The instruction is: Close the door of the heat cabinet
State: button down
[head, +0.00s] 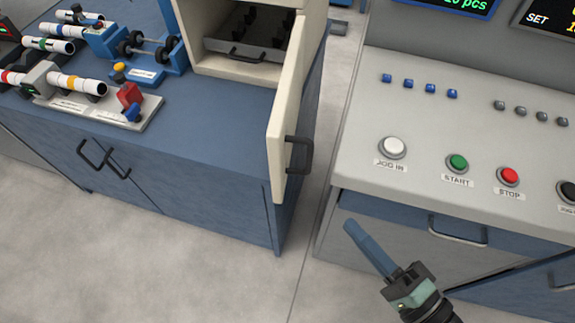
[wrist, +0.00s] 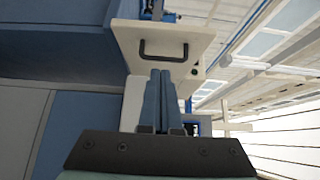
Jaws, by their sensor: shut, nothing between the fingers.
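The heat cabinet (head: 224,67) stands on the blue bench, its cream door (head: 288,105) swung open toward me on the right side. The door has a dark handle (head: 299,155) on its outer face. Inside the cabinet is a dark tray (head: 245,50) with a handle. My gripper (head: 350,226) is shut and empty, below and to the right of the door, apart from it. In the wrist view, my gripper's blue fingers (wrist: 159,75) are together, pointing toward the cream door (wrist: 120,38) and its dark handle (wrist: 163,50).
A grey control console (head: 430,150) with buttons and a drawer stands to the right, close to my gripper. Pipes (head: 78,84) and fixtures sit on the blue bench (head: 215,125) at left. The floor (head: 150,260) in front of the bench is clear.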

send_near(283, 174)
jog(key=w, duration=0.3)
jog(key=a, duration=0.1)
jog(key=w+a+p, duration=0.1)
jog(key=shift+a+r, duration=0.35)
jog(key=shift+r, duration=0.05)
jog(key=shift+w+a, duration=0.15)
jog(key=shift+a, duration=0.25)
jog(key=shift+a, duration=0.1)
